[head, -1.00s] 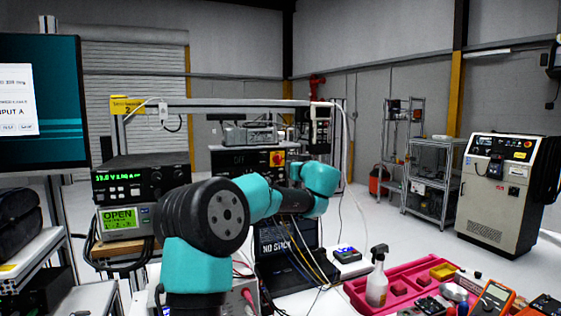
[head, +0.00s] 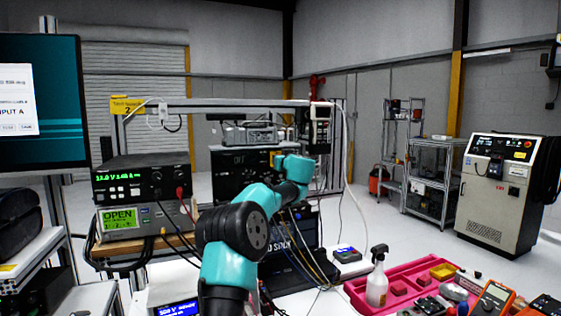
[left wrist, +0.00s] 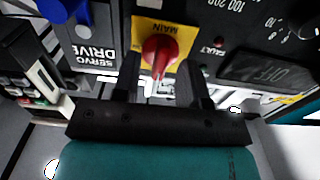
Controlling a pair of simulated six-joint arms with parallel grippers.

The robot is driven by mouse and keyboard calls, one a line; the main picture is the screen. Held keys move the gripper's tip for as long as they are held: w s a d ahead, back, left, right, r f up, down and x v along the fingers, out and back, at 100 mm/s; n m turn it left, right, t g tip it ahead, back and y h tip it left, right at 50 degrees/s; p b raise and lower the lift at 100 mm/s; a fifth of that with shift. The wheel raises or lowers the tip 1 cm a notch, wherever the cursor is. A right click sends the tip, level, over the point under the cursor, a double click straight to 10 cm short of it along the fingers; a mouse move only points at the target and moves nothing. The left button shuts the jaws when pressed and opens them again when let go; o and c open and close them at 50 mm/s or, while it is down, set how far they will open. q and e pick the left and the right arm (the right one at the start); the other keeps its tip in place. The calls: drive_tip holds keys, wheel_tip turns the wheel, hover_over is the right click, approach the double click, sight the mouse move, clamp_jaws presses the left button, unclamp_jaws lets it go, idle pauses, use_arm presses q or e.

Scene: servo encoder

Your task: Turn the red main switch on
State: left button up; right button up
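The red main switch (left wrist: 158,54) is a red knob on a yellow plate marked MAIN (left wrist: 176,32), seen in the left wrist view. My left gripper (left wrist: 159,65) is open, with its two dark fingers spread on either side of the knob. Contact between fingers and knob cannot be made out. In the head view the black servo panel (head: 236,165) stands at the back of the bench. My left arm hides most of the switch there; a sliver of yellow shows. My right gripper is not in view.
A blue knob (left wrist: 62,8) beside the SERVO DRIVE label and a dark display (left wrist: 262,69) flank the switch. Cables hang below my arm in the head view. A spray bottle (head: 377,283) and a pink tray (head: 357,290) stand at the right.

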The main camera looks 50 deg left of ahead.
use_arm(q)
drive_tip(key=shift+a, duration=0.1)
clamp_jaws()
idle(0.4)
drive_tip(key=shift+w+m, duration=0.1)
drive_tip(key=shift+m, duration=0.4)
drive_tip(key=m, duration=1.6)
drive_tip(key=shift+w+f+m, duration=0.15)
drive_tip(key=shift+m, duration=0.25)
